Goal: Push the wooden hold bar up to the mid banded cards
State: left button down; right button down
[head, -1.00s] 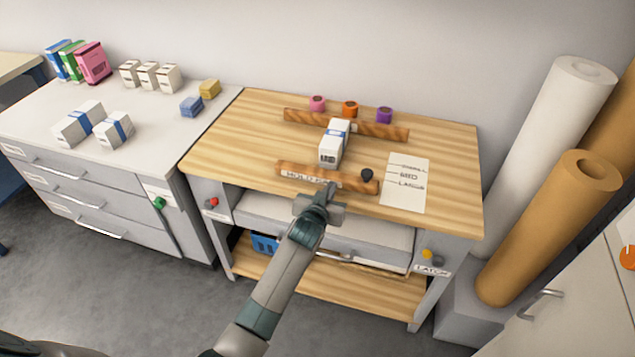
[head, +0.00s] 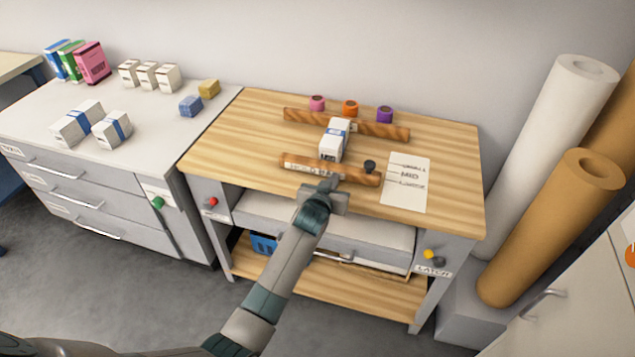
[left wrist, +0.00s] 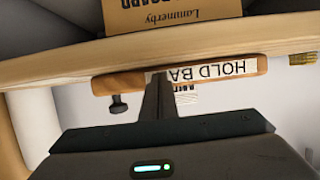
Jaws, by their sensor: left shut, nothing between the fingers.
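The wooden hold bar (head: 350,175) lies across the wooden bench, with a dark knob (head: 370,166) near its right end. In the left wrist view the hold bar (left wrist: 210,74) shows its "HOLD BA" label. The white cards with a blue band (head: 334,140) lie just behind the bar, between it and a rear wooden bar (head: 385,130). The gap between cards and hold bar looks very small; I cannot tell if they touch. My left gripper (head: 325,183) is shut and empty, its tip at the near side of the hold bar. My right gripper is not in view.
A paper sheet with size words (head: 406,183) lies right of the bar. Pink, orange and purple rolls (head: 350,108) stand behind the rear bar. A left counter (head: 60,107) carries several card packs and boxes. Large rolls (head: 550,150) stand at right.

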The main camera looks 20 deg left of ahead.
pick_arm(q)
jog(key=shift+w+b, duration=0.3)
jog(key=shift+w, duration=0.45)
